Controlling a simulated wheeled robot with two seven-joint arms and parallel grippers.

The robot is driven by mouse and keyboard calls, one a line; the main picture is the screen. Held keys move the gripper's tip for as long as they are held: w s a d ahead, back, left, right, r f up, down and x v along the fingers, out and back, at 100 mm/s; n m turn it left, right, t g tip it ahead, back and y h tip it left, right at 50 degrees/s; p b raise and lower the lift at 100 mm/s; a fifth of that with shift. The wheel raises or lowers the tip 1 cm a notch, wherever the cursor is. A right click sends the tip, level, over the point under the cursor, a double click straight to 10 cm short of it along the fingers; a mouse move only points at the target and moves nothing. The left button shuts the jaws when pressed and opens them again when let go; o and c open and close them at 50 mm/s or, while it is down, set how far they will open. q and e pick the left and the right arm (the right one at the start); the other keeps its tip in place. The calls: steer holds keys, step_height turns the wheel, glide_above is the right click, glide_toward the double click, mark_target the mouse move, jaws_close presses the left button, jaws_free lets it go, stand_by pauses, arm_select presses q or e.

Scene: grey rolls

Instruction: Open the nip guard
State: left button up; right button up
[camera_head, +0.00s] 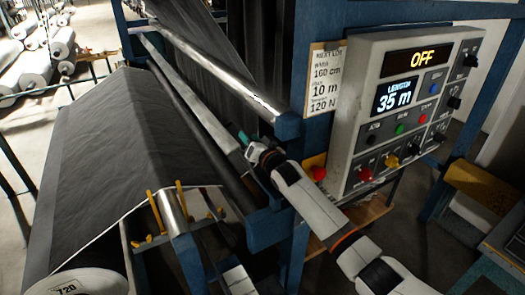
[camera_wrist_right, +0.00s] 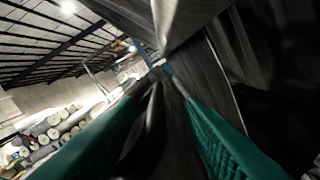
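A long pale metal bar (camera_head: 195,107), which looks like the nip guard, runs slantwise along the machine beside a shiny roller (camera_head: 215,65). My right gripper (camera_head: 246,140) is at the near end of this bar, with its teal fingers pointing toward it. In the right wrist view the two green finger pads (camera_wrist_right: 160,95) stand apart, with a dark strip showing between them. A grey metal face (camera_wrist_right: 178,22) shows just beyond the fingertips. I cannot tell whether the fingers touch the bar. My left gripper is not in view.
Blue frame posts (camera_head: 305,60) stand close to the right arm. White rolls (camera_head: 35,68) lie behind.

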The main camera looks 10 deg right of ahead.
steer(key=b+v, duration=0.4)
steer(key=v, duration=0.7)
steer(key=shift+s, duration=0.15)
steer(key=shift+d, duration=0.15)
